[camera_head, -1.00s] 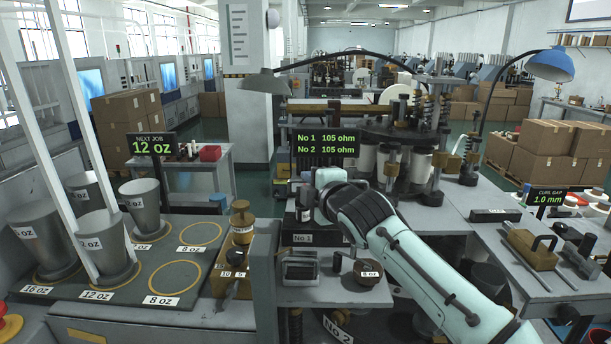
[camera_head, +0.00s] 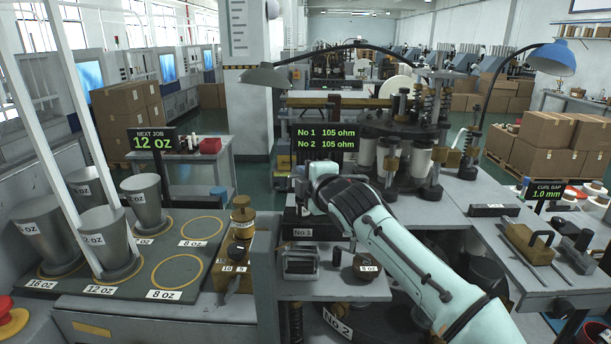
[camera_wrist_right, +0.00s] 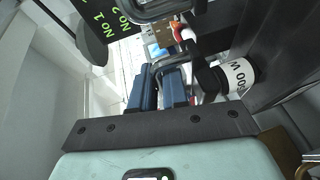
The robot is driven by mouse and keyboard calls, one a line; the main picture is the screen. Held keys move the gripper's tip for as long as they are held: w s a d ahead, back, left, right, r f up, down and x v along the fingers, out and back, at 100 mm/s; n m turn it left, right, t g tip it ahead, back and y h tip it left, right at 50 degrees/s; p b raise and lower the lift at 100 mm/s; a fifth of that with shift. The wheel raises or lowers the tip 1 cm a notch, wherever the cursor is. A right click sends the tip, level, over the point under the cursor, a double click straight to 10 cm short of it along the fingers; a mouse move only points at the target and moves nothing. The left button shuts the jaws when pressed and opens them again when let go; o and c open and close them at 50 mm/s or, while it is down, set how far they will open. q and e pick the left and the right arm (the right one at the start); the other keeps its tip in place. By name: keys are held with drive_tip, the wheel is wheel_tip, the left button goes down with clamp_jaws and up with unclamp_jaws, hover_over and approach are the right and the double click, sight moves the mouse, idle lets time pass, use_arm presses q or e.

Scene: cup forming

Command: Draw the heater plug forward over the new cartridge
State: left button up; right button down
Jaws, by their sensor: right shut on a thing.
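My right gripper shows in the right wrist view (camera_wrist_right: 158,88) with its two blue fingers close together. They are shut at a grey looped handle (camera_wrist_right: 160,64), which I take to be the heater plug's; its body is mostly hidden. A dark cylinder with a white label ending in "00 W" (camera_wrist_right: 238,75), probably the heater cartridge, is just right of the fingers. In the head view my right wrist (camera_head: 322,178) is in front of the No 1 station (camera_head: 303,232) and hides the fingers and plug. My left gripper does not show.
The resistance display (camera_head: 327,144) stands above the work spot. A small metal box (camera_head: 300,262) and a round brown piece labelled 8 oz (camera_head: 366,267) sit on the shelf below my wrist. Metal cups (camera_head: 145,203) stand at the left. A lamp (camera_head: 266,77) overhangs the station.

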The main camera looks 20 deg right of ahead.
drive_tip(key=c, duration=1.5)
unclamp_jaws()
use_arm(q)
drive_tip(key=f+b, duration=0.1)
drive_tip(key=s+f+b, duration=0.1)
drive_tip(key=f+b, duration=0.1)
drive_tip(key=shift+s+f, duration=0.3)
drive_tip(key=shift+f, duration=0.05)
use_arm(e)
drive_tip(key=s, duration=0.4)
drive_tip(key=s+r, duration=0.1)
drive_tip(key=s, duration=0.3)
drive_tip(key=s+r, duration=0.1)
drive_tip(key=s, duration=0.4)
drive_tip(key=shift+s+a+r, duration=0.1)
drive_tip(key=shift+a+r, duration=0.05)
drive_tip(key=shift+a, duration=0.15)
